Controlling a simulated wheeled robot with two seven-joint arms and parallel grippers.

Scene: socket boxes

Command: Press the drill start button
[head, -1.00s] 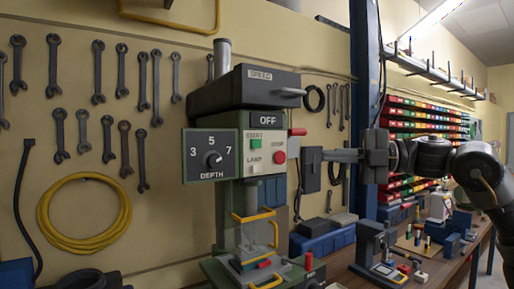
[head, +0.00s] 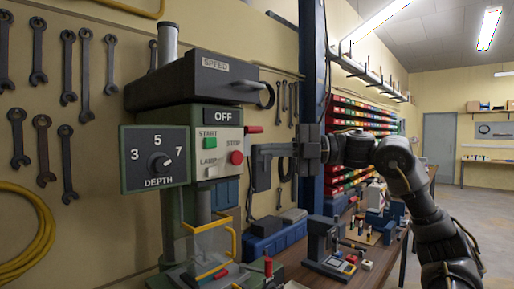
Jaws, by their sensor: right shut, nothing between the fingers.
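The drill press (head: 168,88) stands at the centre left, with an OFF display above its white control panel. The green start button (head: 210,143) is on the panel's upper left. The red stop button (head: 236,158) is to its lower right, and a lamp label sits below the start button. My right gripper (head: 258,168) comes in from the right and is shut and empty. Its fingers are just right of the panel, nearer the stop button than the start button. I cannot tell the gap in depth. My left gripper is not in view.
A depth dial (head: 155,160) is left of the panel. A clear guard with a yellow frame (head: 210,245) is below it. A small grey machine (head: 327,245) stands on the bench at right. Wrenches and a yellow hose (head: 28,235) hang on the wall.

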